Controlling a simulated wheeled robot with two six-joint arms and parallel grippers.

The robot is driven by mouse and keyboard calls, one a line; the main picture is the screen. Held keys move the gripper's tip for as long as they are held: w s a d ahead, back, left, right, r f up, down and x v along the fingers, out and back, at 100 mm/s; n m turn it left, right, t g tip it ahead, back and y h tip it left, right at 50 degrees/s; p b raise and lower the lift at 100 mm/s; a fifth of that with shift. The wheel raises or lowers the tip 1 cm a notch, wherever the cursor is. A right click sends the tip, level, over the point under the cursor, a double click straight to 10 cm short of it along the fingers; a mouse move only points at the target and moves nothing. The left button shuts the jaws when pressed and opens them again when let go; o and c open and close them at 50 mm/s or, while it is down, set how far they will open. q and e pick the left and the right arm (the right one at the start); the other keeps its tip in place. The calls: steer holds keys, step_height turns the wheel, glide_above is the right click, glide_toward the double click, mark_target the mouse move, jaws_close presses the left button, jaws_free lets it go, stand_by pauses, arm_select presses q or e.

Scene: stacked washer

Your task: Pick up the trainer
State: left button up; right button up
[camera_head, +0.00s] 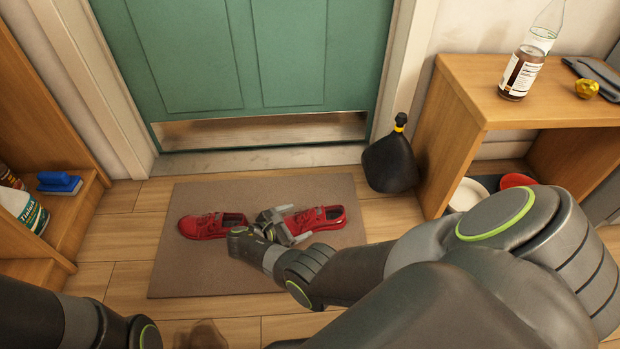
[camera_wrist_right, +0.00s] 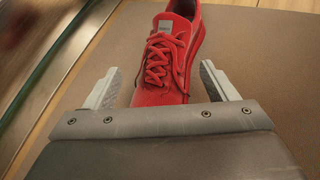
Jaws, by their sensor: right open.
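Two red trainers lie on the brown mat (camera_head: 180,275) in front of the green door. The left trainer (camera_head: 205,225) lies clear of the gripper. The right trainer (camera_head: 325,218) has its toe end toward my right gripper (camera_head: 282,225) and is partly hidden by it. In the right wrist view, the laced red trainer (camera_wrist_right: 167,60) lies between the two spread fingers of the right gripper (camera_wrist_right: 160,75). The fingers stand on either side of its toe end, with visible gaps. My left gripper is not in view; only part of the left arm shows at bottom left.
The green door (camera_head: 240,60) closes off the back. A wooden bench (camera_head: 470,95) at right bears a bottle (camera_head: 522,75). A wooden shelf (camera_head: 75,215) at left holds a blue brush (camera_head: 60,184) and bottles.

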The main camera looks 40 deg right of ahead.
mark_target(316, 219)
steer(key=b+x, duration=0.1)
steer(key=x, duration=0.3)
steer(key=shift+s+f+b, duration=0.15)
steer(key=shift+s+b, duration=0.05)
steer(key=shift+b, duration=0.15)
